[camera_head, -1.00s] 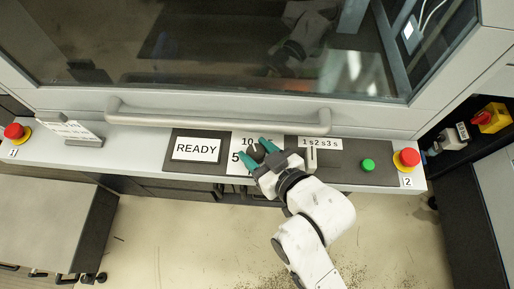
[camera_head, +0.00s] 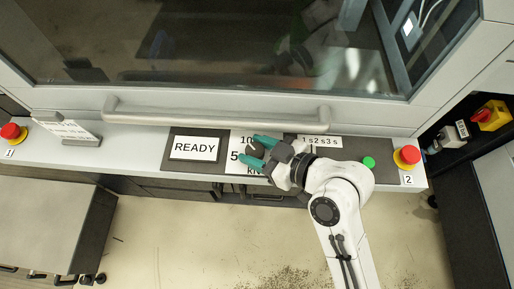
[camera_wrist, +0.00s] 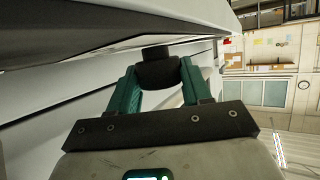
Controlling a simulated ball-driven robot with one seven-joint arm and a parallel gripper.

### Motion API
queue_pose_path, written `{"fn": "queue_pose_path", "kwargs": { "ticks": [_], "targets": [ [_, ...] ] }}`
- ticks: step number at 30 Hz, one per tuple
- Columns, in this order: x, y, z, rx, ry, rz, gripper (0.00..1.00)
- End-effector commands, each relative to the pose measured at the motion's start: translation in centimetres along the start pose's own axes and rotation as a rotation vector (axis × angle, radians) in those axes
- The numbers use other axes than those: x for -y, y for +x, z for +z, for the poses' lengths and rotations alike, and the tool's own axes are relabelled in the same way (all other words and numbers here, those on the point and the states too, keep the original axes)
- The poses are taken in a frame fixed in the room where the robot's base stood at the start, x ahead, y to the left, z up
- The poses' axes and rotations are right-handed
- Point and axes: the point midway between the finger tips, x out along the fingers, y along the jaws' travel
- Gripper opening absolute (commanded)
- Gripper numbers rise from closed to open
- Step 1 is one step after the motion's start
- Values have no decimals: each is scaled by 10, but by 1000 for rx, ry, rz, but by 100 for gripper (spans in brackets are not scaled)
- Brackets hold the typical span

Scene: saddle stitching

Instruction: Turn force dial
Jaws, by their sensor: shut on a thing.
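The force dial (camera_head: 256,150) is a dark round knob on a white label with "5", "10" and "kN" on the control panel. My gripper (camera_head: 255,151) reaches it from the right with its two green fingers on either side. In the wrist view the black dial (camera_wrist: 158,70) sits between the fingertips of my gripper (camera_wrist: 158,74), which is shut on it. The gripper covers the right part of the label, and the dial's pointer cannot be made out.
A "READY" display (camera_head: 195,148) lies left of the dial. A "1s 2s 3s" label (camera_head: 322,141), a green button (camera_head: 368,162) and a red emergency stop (camera_head: 408,154) lie to the right. A long handle bar (camera_head: 250,117) runs behind the panel.

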Motion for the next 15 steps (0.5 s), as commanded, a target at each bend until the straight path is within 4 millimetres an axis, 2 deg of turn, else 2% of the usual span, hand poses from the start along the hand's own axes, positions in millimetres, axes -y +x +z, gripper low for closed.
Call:
{"fn": "queue_pose_path", "kwargs": {
  "ticks": [6, 7, 13, 15],
  "targets": [
    [0, 1, -1, -3, -1, 1, 18],
    [0, 1, -1, -3, -1, 1, 49],
    [0, 1, -1, -1, 0, 1, 68],
    [0, 1, 0, -1, 0, 1, 71]
  ]
}}
